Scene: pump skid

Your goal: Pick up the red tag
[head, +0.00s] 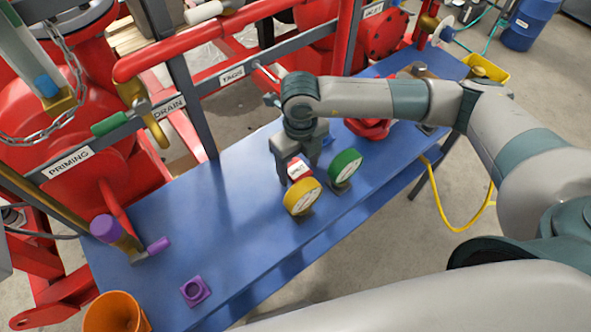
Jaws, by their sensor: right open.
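The red tag (299,169), small with a white printed face, stands on the blue bench just behind the yellow round gauge. My right gripper (298,171) points down over it, with its fingers open and apart. The tag shows between the fingers, and I cannot tell whether either finger touches it. The tag's lower part is hidden by the yellow gauge (302,197). My left gripper is not in view.
A green round gauge (345,166) stands close to the right of the tag.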

